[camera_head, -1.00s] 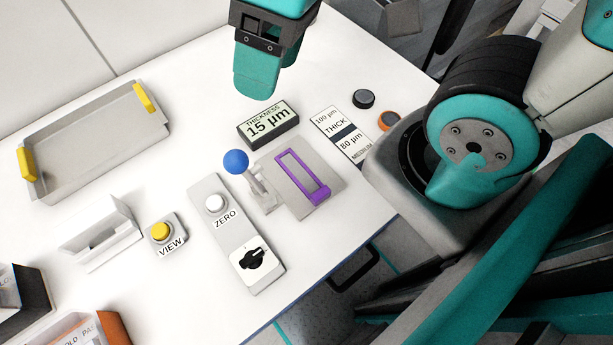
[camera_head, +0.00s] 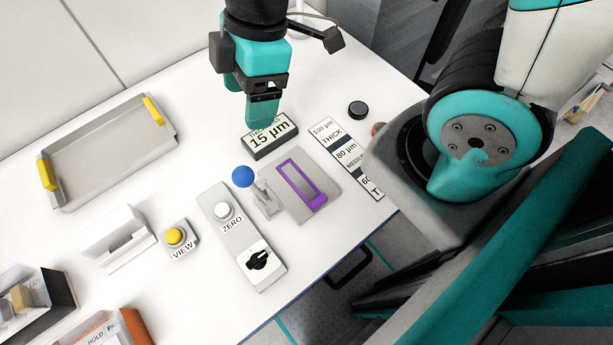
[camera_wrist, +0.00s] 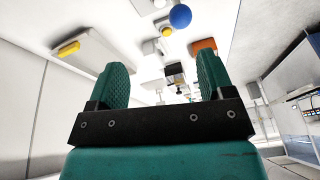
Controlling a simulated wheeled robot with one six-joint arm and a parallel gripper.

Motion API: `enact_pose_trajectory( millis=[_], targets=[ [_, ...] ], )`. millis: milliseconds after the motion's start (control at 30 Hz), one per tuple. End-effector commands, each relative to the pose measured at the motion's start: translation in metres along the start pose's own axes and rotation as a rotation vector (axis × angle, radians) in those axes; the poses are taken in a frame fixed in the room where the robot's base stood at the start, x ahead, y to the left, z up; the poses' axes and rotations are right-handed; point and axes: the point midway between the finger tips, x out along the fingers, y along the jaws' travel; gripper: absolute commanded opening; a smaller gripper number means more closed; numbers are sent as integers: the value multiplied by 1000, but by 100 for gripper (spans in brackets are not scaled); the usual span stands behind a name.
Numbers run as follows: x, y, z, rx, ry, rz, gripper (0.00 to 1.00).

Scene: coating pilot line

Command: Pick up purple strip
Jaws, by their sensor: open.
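The purple strip (camera_head: 294,179) is a narrow purple rectangular outline with a thicker near end. It lies on a grey plate (camera_head: 327,186) on the white table. A small lever with a blue ball knob (camera_head: 243,176) stands at the plate's left side; the knob also shows in the wrist view (camera_wrist: 180,16). My gripper (camera_head: 258,108) hangs above the table beyond the strip, over the thickness display, apart from the strip. In the wrist view its two green fingers (camera_wrist: 160,85) are spread with nothing between them. The strip cannot be made out in the wrist view.
The thickness display (camera_head: 270,137) reads 15 µm. A thickness card (camera_head: 347,157) lies right of the plate, with a black knob (camera_head: 358,109) beyond. Left are a ZERO panel (camera_head: 228,220), yellow VIEW button (camera_head: 174,236), white holder (camera_head: 117,238) and yellow-handled tray (camera_head: 110,155).

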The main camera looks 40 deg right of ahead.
Motion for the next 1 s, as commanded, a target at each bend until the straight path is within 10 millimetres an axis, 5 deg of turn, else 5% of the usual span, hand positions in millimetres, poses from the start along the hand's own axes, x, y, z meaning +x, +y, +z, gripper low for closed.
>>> enact_pose_trajectory(
  millis=[233,533,700,1000],
  targets=[
    [28,16,22,-713,-125,-35,74],
    [60,11,66,-1517,-251,-162,74],
    [69,8,78,-1716,-272,-207,74],
    [100,11,88,-1743,-274,-211,74]
  ],
)
